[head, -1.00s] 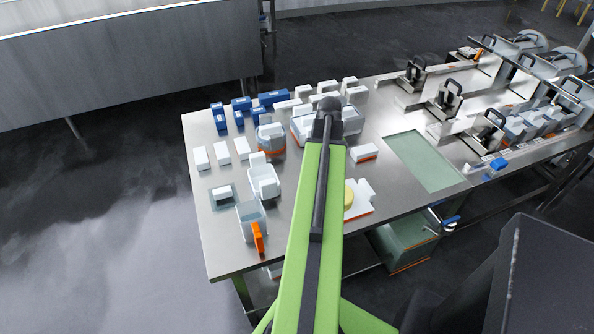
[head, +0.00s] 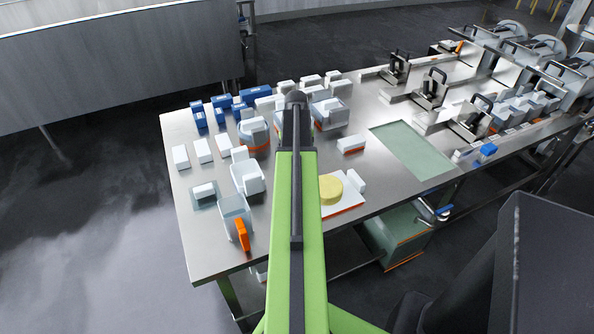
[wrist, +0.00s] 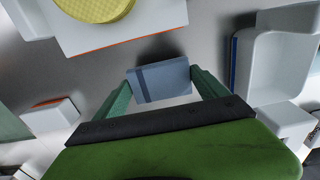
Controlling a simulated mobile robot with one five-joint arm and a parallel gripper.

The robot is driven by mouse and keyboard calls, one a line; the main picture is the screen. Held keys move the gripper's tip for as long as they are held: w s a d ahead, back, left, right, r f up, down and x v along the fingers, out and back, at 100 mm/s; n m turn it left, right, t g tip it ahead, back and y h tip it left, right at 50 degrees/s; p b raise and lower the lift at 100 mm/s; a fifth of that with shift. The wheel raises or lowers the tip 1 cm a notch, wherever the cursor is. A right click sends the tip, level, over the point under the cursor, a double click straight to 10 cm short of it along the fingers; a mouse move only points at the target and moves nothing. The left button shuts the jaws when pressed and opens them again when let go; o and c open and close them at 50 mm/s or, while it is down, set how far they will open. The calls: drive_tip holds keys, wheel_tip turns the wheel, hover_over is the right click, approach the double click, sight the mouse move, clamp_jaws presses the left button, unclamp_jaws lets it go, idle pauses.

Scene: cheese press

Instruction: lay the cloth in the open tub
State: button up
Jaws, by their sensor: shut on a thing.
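My gripper (wrist: 160,84) has green fingers and is shut on a flat blue-grey folded piece with a darker stripe, which I take as the cloth (wrist: 172,79). A white hollow tub (wrist: 268,66) with a blue edge lies to the right in the wrist view, apart from the cloth. It seems to be the white tub (head: 249,178) left of my arm in the head view; a small white block stands at its far end. In the head view my green arm hides the gripper and the cloth.
A yellow cheese (wrist: 95,6) sits on a white board (wrist: 135,28), upper left in the wrist view; the cheese also shows in the head view (head: 330,189). Another tub (head: 234,213) has an orange piece (head: 242,234) at it. Presses (head: 432,90) stand right. Bare steel shows front right.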

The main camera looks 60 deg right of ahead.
wheel_tip(320, 180, down, 4)
drive_tip(key=b, duration=0.4)
drive_tip(key=shift+f, duration=0.2)
drive_tip(key=shift+r, duration=0.25)
drive_tip(key=shift+f, duration=0.2)
drive_tip(key=o, duration=1.3)
drive_tip(key=shift+r, duration=0.1)
wheel_tip(320, 180, up, 12)
drive_tip(key=p, duration=1.2)
drive_tip(key=shift+r, duration=0.25)
drive_tip(key=shift+f, duration=0.15)
